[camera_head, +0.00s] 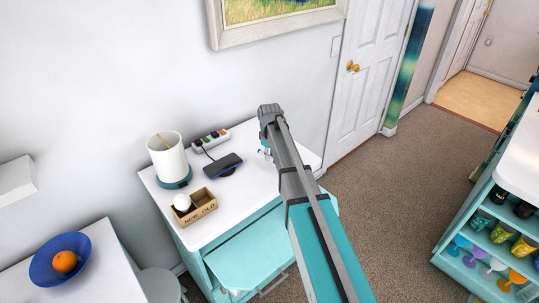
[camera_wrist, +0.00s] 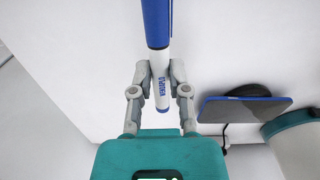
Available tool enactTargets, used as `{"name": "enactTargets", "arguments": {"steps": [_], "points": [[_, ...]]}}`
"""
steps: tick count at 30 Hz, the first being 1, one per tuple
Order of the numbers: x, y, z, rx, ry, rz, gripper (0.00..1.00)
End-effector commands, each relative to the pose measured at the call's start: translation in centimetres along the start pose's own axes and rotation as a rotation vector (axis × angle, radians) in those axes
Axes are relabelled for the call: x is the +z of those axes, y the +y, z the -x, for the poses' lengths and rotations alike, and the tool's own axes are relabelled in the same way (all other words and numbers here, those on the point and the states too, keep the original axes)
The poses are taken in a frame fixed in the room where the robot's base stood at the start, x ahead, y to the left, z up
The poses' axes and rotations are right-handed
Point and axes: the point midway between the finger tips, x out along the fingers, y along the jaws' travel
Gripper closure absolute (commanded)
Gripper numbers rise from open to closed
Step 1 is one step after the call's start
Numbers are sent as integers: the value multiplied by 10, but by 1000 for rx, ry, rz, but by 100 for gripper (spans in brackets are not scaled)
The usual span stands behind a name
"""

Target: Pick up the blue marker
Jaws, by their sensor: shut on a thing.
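The blue marker (camera_wrist: 159,62) has a blue cap end and a white barrel with blue lettering. In the wrist view it lies between the two grey fingers of my gripper (camera_wrist: 160,84), which are shut on its white barrel. The blue end points to the top of the picture and runs out of view. In the head view my arm hides most of the gripper and the marker cannot be made out clearly. The gripper there is over the right part of the white tabletop (camera_head: 240,205). I cannot tell whether the marker still touches the surface.
A blue bowl (camera_head: 42,272) with an orange sits lower left. Shelves (camera_head: 480,240) stand at right.

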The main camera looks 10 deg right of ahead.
Motion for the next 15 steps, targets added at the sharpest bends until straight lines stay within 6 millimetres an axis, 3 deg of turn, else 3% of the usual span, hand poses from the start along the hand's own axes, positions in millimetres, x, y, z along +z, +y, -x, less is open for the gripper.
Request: {"name": "enactTargets", "arguments": {"steps": [1, 13, 15], "points": [[7, -5, 12, 0, 0, 0, 100], [39, -26, 58, 0, 0, 0, 100], [53, -36, 64, 0, 0, 0, 100]]}}
